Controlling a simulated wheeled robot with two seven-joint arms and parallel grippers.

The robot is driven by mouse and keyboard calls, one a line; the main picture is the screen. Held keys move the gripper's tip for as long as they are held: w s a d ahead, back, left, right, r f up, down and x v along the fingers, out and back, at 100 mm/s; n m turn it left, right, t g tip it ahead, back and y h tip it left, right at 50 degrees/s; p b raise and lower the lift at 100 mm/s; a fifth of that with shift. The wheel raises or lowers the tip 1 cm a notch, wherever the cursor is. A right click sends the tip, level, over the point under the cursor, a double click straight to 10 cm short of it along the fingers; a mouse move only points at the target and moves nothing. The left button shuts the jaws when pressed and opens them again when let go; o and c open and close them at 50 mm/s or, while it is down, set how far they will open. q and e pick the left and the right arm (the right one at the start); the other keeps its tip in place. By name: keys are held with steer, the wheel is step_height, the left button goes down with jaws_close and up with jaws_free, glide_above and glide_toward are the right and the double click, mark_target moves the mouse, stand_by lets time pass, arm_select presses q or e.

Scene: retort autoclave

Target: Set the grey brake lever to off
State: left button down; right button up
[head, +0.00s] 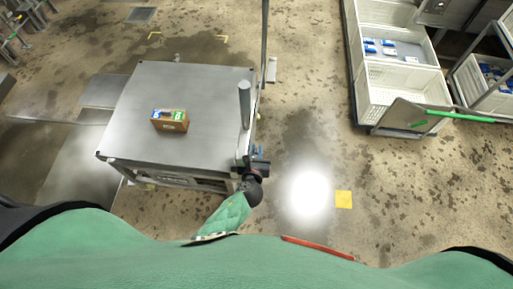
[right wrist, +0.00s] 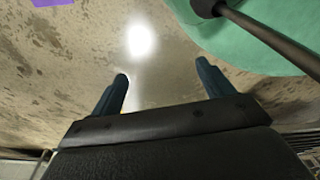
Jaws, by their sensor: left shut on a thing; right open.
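A steel cart (head: 150,95) stands left of centre in the head view. A grey lever (head: 244,105) with a thick rounded top stands upright along its right edge. My left gripper (head: 259,153) is at the cart's near right corner, at the lever's lower end. Its blue fingers are shut, seemingly on the lever, but the small contact area is partly hidden by the hand. My right gripper (right wrist: 163,88) shows in the right wrist view, open and empty above the floor. It does not show in the head view.
A small brown box (head: 170,125) with coloured items sits on the cart top. A thin tall pole (head: 264,45) rises by its right side. White crates (head: 400,85) stand at the upper right, with a green-handled frame (head: 440,115). Floor by the yellow square (head: 343,199) is clear.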

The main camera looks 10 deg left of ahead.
arm_select(q)
steer(key=p, duration=0.3)
steer(key=shift+w+r+g, duration=0.2)
steer(key=shift+r+g, duration=0.15)
steer(key=shift+g, duration=0.05)
steer(key=p, duration=0.3)
steer(key=shift+w+r+g, duration=0.1)
steer(key=shift+w+g, duration=0.2)
steer(key=shift+g, duration=0.1)
steer(key=shift+w+p, duration=0.15)
steer(key=shift+p, duration=0.55)
steer(key=shift+f+g, duration=0.2)
steer(key=shift+g, duration=0.1)
arm_select(e)
steer(key=s+d+r, duration=0.1)
steer(key=s, duration=0.4)
steer(key=s+d+r, duration=0.1)
steer(key=s, duration=0.5)
steer(key=shift+s+d+r+g, duration=0.3)
steer(key=shift+r+g, duration=0.1)
arm_select(q)
steer(key=c, duration=1.4)
jaws_free()
steer(key=shift+w, duration=0.1)
arm_select(e)
steer(key=shift+a, duration=0.1)
arm_select(q)
steer(key=shift+a, duration=0.15)
